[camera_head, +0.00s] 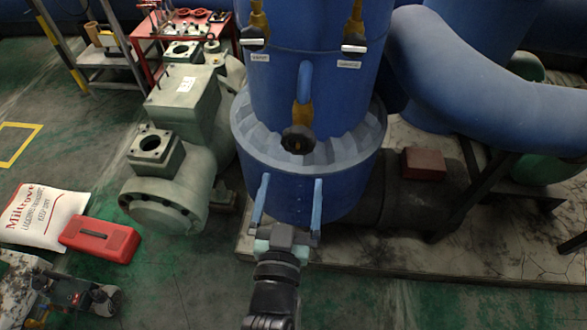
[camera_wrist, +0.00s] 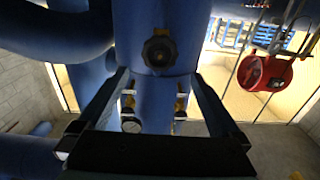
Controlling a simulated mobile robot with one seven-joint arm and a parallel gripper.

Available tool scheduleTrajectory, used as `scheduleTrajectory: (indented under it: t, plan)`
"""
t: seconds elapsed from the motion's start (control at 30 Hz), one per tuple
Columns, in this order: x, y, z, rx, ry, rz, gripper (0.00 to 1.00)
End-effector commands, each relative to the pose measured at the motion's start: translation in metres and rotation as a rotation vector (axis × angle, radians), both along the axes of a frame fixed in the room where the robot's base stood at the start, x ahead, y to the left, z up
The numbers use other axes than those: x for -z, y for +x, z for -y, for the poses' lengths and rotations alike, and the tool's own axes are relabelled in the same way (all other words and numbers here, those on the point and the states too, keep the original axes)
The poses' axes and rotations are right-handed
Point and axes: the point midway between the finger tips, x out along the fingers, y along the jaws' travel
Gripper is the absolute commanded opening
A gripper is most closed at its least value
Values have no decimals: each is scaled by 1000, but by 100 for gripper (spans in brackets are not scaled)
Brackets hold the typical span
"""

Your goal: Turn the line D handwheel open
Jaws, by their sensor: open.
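A black round handwheel (camera_head: 298,139) sits on a brass valve stem under a short blue pipe, at the front of the large blue vessel (camera_head: 310,195). No line D label is readable near it. In the wrist view a dark lobed handwheel (camera_wrist: 159,51) shows face-on, just beyond and between my fingertips. My gripper (camera_head: 292,180) is open and empty, below and in front of the handwheel in the head view, its two blue fingers pointing up toward it. In the wrist view my gripper (camera_wrist: 162,74) has its fingers apart, with nothing between them touching.
Two brass valves with white-edged handles (camera_head: 354,47) stand above on the vessel. A thick blue pipe (camera_head: 480,90) curves at right. A grey-green compressor (camera_head: 180,130) stands left. A red case (camera_head: 101,239) and a printed sack (camera_head: 42,215) lie on the floor.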

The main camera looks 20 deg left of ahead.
Motion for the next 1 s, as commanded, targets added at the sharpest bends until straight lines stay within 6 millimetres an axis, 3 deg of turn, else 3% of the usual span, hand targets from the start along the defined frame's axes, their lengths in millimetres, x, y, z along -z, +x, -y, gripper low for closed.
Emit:
scheduleTrajectory:
  t: [0.77, 1.0]
  plan:
    - [-1, 87, -25, -1, -6, 3, 100]
    - [0, 84, -24, 0, -8, 2, 57]
